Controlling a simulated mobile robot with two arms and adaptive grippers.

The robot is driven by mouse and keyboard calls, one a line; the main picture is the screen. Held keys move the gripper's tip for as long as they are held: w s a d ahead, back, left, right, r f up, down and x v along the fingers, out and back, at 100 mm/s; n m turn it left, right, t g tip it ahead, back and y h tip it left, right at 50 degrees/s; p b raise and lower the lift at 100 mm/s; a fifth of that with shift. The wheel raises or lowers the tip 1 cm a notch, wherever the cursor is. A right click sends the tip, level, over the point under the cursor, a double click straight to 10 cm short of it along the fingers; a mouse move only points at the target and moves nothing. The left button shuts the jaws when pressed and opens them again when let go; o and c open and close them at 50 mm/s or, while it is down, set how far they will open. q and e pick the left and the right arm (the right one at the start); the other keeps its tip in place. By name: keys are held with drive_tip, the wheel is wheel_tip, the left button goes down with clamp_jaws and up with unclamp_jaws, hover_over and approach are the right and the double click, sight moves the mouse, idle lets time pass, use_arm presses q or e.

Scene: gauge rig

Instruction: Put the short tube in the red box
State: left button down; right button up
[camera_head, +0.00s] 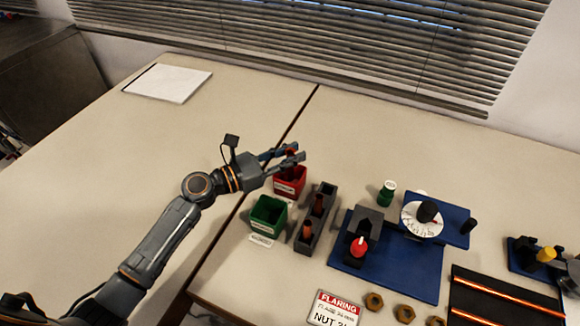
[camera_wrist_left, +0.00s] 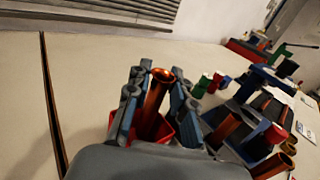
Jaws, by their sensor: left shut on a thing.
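My left gripper (camera_head: 292,154) is above the red box (camera_head: 288,187), at the back of the row of parts. In the left wrist view, the fingers of this gripper (camera_wrist_left: 153,96) are shut on a copper-coloured tube (camera_wrist_left: 154,105), which stands tilted between them. The red box (camera_wrist_left: 169,131) shows behind and below the tube there. The gripper body hides the tube's lower end, so I cannot tell whether it is inside the box. My right gripper is not in view.
A green box (camera_head: 267,216) stands in front of the red box. A grey rack (camera_head: 327,190) with copper tubes is close to the right. Farther right are a blue-based gauge rig (camera_head: 400,262), a green cylinder (camera_head: 387,193) and several nuts.

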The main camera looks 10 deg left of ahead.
use_arm(q)
drive_tip(key=f, duration=0.2)
drive_tip(key=shift+w+f, duration=0.2)
drive_tip(key=shift+f, duration=0.1)
drive_tip(key=shift+a+f+b, duration=0.1)
drive_tip(key=shift+f+b, duration=0.2)
drive_tip(key=shift+f, duration=0.35)
drive_tip(key=c, duration=1.2)
unclamp_jaws()
drive_tip(key=shift+o, duration=0.2)
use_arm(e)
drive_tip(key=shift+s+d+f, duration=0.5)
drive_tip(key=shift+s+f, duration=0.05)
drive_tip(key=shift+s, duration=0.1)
use_arm(q)
drive_tip(key=shift+r, duration=0.1)
